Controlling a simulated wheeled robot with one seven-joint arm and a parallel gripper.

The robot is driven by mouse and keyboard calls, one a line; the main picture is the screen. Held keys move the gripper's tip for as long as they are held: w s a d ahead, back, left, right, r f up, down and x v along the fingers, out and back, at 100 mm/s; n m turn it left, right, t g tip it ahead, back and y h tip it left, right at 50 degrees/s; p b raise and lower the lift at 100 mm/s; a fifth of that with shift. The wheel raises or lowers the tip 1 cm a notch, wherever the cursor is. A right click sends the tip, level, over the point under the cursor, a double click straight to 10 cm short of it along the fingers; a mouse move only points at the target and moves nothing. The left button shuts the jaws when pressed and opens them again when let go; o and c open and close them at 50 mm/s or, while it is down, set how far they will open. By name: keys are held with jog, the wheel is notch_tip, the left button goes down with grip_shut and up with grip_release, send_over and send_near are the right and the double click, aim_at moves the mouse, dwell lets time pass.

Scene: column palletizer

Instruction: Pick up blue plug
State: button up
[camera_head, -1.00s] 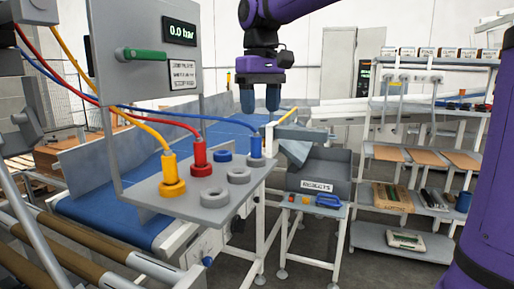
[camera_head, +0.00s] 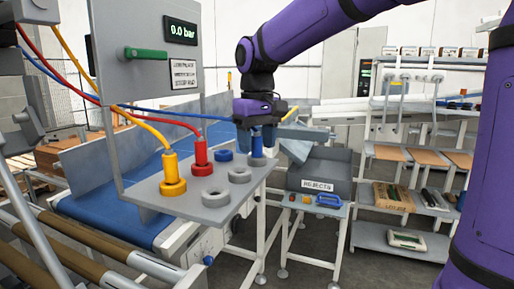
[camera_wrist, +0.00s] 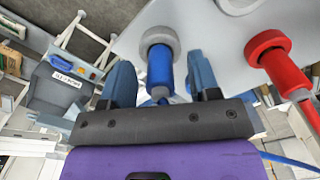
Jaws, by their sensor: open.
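The blue plug (camera_head: 257,146) stands upright in a grey ring socket at the far right end of the grey socket shelf (camera_head: 190,203). In the wrist view the blue plug (camera_wrist: 160,72) sits between the two blue fingers, its base in the grey ring. My gripper (camera_head: 257,138) is open around the plug, with a finger on each side. In the wrist view my gripper (camera_wrist: 162,82) shows a gap between each finger and the plug. The plug's top is partly hidden by my gripper in the head view.
A red plug (camera_head: 200,155) and a yellow plug (camera_head: 170,172) stand in rings on the shelf, with hoses attached. The rejects bin (camera_head: 325,170) stands to the right.

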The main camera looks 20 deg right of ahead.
jog(key=c, duration=1)
jog(key=shift+o, duration=0.2)
jog(key=shift+r, duration=0.8)
notch_tip(320, 180, up, 2)
jog(key=shift+r, duration=0.1)
jog(key=s+a+r, duration=0.1)
jog(key=s, duration=1.5)
jog(key=shift+a, duration=0.2)
jog(key=shift+r, duration=0.35)
jog(key=shift+r, duration=0.2)
